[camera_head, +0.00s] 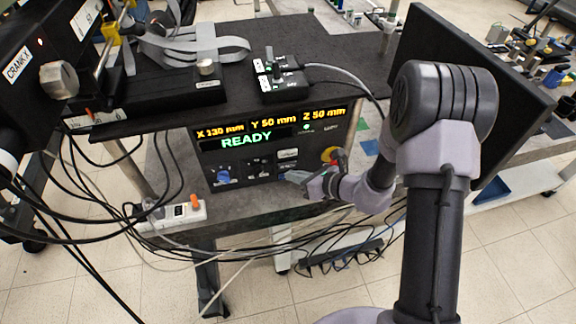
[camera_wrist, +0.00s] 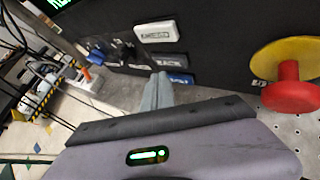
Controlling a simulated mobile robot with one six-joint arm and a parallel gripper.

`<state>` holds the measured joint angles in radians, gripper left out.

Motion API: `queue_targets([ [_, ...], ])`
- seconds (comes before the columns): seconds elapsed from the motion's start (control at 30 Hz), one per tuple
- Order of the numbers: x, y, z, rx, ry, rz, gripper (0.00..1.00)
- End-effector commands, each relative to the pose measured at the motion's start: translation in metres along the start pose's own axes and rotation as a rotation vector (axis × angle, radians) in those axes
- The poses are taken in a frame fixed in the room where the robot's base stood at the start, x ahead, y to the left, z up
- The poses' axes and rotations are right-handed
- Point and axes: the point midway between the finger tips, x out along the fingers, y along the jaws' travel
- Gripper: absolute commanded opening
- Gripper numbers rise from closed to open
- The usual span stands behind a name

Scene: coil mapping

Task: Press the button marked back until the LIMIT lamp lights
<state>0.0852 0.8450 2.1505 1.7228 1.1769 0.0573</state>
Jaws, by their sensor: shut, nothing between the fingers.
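The control panel (camera_head: 240,168) shows X 130 mm, Y 50 mm, Z 50 mm and a green READY. In the wrist view, a dark label (camera_wrist: 167,63) ending in "ACK" sits above a blue button (camera_wrist: 181,79), partly hidden by my fingers. My gripper (camera_head: 288,176) is shut and empty at the lower right of the panel; its fingertips also show in the wrist view (camera_wrist: 160,76), just left of the blue button. I cannot tell if they touch it. A small green light (camera_head: 306,127) glows at the panel's upper right; I cannot make out a LIMIT lamp.
A white labelled button (camera_wrist: 157,32) is above the dark label. A red mushroom knob on a yellow base (camera_wrist: 290,88) stands to the right. A blue rotary knob (camera_head: 223,176) is at the panel's left. A joystick box (camera_head: 281,80) sits on top; loose cables hang in front.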

Motion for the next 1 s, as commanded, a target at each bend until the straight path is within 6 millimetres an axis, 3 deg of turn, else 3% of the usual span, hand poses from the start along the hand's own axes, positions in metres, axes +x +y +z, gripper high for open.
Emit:
queue_targets([
  [1.0,0.0084,-0.0063,0.0062,0.0,0.0,0.0,0.0],
])
